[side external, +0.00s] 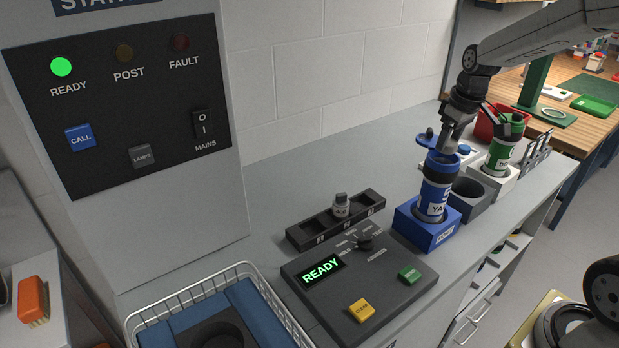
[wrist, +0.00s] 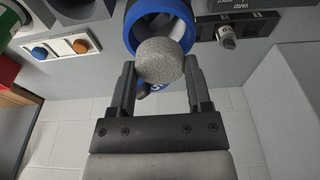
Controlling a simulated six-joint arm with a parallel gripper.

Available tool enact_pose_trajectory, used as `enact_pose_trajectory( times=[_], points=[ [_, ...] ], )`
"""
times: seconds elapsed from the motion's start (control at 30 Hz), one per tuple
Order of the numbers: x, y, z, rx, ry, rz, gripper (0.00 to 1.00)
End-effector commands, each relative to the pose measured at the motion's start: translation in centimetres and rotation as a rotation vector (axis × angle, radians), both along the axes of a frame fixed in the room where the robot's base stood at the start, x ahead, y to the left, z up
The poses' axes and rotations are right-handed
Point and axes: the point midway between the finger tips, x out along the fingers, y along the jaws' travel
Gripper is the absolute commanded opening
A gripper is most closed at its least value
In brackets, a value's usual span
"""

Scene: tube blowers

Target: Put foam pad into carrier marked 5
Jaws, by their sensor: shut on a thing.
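The carrier marked 5 (side external: 435,189) stands upright in a blue holder block (side external: 425,232), with a blue band and white label; its lid (side external: 424,138) is swung open to the side. Its blue rim and open mouth show in the wrist view (wrist: 131,35). My gripper (side external: 446,146) is right above the mouth, pointing down. In the wrist view my gripper (wrist: 160,72) is shut on a round grey speckled foam pad (wrist: 160,61). The pad overlaps the near part of the rim in that view; I cannot tell how deep it sits. The pad is hidden in the side view.
A green carrier (side external: 503,146) stands in a white block behind, near a red bin (side external: 482,124). An empty grey holder (side external: 470,190) lies between. A control panel (side external: 345,290) and black rack (side external: 322,228) are to the left; a wire basket (side external: 187,300) is in front.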

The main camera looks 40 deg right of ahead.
Motion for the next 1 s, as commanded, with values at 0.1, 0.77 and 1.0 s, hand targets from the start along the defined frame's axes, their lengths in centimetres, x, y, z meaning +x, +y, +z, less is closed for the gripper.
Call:
enact_pose_trajectory(
  times=[0.1, 0.77, 1.0],
  points=[
    [0.0, 0.0, -0.4, 0.001, 0.002, 0.000, 0.09],
    [0.0, 0.0, -0.8, 0.001, 0.001, 0.000, 0.09],
    [0.0, 0.0, -1.3, 0.001, 0.001, 0.000, 0.09]
  ],
)
